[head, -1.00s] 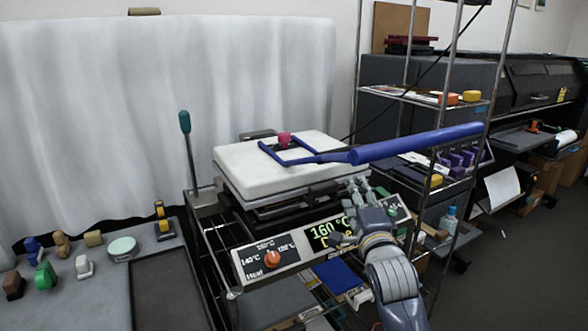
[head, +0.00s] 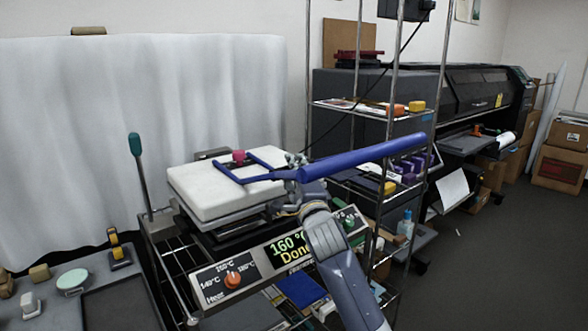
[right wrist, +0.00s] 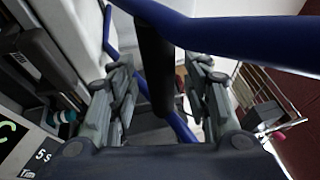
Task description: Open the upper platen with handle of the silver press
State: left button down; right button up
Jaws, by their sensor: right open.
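The silver press has a pale, thick upper platen (head: 212,188), which lies flat over the dark lower part. Its blue handle (head: 370,154) runs from a frame on top of the platen out to the right. My right gripper (head: 296,160) is at the inner end of the handle, beside the platen's right edge. In the right wrist view my right gripper (right wrist: 160,68) is open. The blue handle (right wrist: 235,40) crosses above the fingers there, and a dark bar stands between them. I cannot tell whether the fingers touch the handle. My left gripper is not in view.
The press's front panel (head: 290,252) reads 160 °C and "Done", with an orange knob (head: 232,279). A wire shelf rack (head: 362,110) stands close on the right. A green-topped lever (head: 134,147) rises at the left. Several small items sit on the left table.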

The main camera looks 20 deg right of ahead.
jog(key=shift+w+r, duration=0.1)
jog(key=shift+w, duration=0.45)
jog(key=shift+c, duration=0.3)
grip_shut()
